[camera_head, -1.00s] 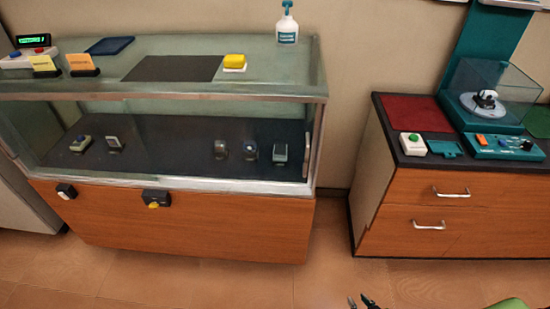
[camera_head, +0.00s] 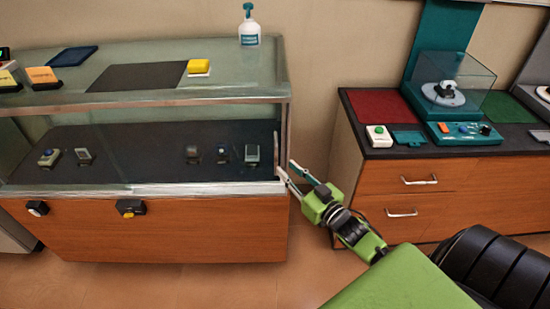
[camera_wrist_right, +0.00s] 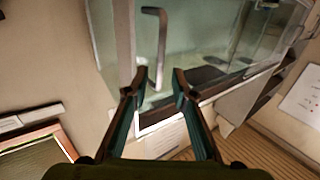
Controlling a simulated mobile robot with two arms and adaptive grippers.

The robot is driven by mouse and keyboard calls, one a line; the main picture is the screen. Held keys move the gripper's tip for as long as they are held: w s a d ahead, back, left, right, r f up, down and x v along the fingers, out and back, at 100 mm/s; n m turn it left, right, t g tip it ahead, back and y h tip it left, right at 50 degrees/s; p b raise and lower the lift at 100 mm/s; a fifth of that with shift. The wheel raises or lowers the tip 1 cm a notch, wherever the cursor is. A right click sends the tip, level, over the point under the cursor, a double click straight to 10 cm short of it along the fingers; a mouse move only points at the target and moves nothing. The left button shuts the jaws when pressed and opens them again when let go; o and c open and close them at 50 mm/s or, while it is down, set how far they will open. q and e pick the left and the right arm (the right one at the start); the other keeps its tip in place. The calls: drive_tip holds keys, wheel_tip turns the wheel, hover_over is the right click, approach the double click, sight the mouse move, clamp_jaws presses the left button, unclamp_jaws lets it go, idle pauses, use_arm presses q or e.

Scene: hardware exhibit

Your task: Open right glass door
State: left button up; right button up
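The glass display case has a wide glass front (camera_head: 150,112) in a metal frame, above a wooden base. A thin upright metal handle (camera_head: 277,146) stands at the right end of the glass, on the right glass door. In the right wrist view the handle (camera_wrist_right: 161,48) is a grey bar with a bent top, just ahead of the fingertips. My right gripper (camera_head: 286,168) is at the lower right corner of the glass, close to the handle. My left gripper is out of view.
Several small devices (camera_head: 222,154) sit inside the case. A wooden drawer cabinet (camera_head: 403,190) is to the right, with a floor gap between, partly crossed by my right arm.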

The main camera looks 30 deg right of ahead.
sight(277, 160)
drive_tip(key=w, duration=0.7)
drive_tip(key=shift+a, duration=0.15)
drive_tip(key=shift+s, duration=0.1)
clamp_jaws()
